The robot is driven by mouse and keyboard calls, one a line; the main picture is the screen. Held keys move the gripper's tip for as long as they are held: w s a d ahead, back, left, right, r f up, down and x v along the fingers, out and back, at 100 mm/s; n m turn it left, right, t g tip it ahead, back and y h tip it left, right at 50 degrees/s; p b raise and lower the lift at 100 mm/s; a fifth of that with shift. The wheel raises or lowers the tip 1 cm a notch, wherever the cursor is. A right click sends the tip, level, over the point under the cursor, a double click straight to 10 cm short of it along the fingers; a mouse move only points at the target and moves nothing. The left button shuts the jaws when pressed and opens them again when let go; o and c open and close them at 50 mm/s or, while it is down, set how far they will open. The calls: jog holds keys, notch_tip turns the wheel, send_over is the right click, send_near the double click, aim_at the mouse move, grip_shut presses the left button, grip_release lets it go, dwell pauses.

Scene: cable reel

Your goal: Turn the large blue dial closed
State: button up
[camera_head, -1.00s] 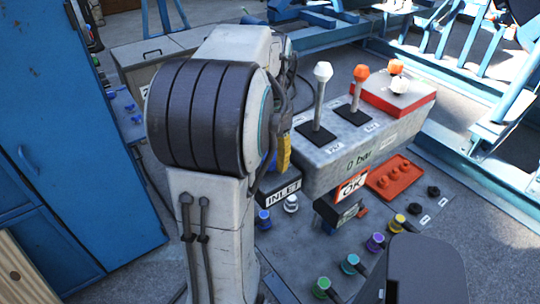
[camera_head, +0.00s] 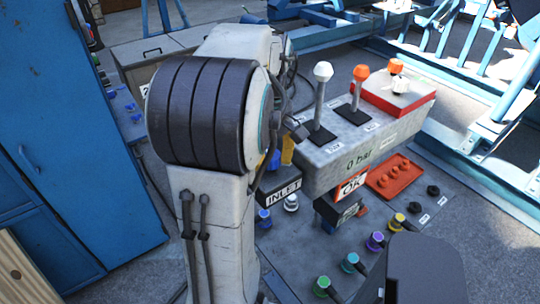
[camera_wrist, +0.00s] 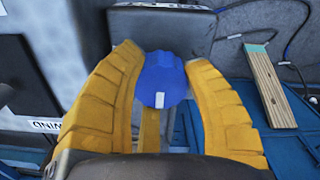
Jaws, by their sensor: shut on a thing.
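The large blue dial (camera_wrist: 160,78) is in the middle of the wrist view, with a white mark on the lower part of its face. My gripper (camera_wrist: 163,62) has its two yellow fingers on either side of the dial and is shut on it. In the head view, a yellow finger of my gripper (camera_head: 287,151) shows just behind my arm, above the INLET label (camera_head: 283,192). A bit of blue shows beside that finger, and my arm hides most of the dial there.
A grey control box (camera_head: 355,145) with levers stands right of my arm. Several coloured knobs sit on the panel below it. A tall blue cabinet (camera_head: 70,140) stands at the left. A wooden strip (camera_wrist: 270,85) lies right of the dial in the wrist view.

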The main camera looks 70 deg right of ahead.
aim_at(270, 154)
jog(key=shift+a+f, duration=0.15)
dwell(0.3)
jog(key=o, duration=0.9)
jog(key=shift+s, duration=0.1)
jog(key=shift+r, duration=0.6)
notch_tip(270, 154, up, 11)
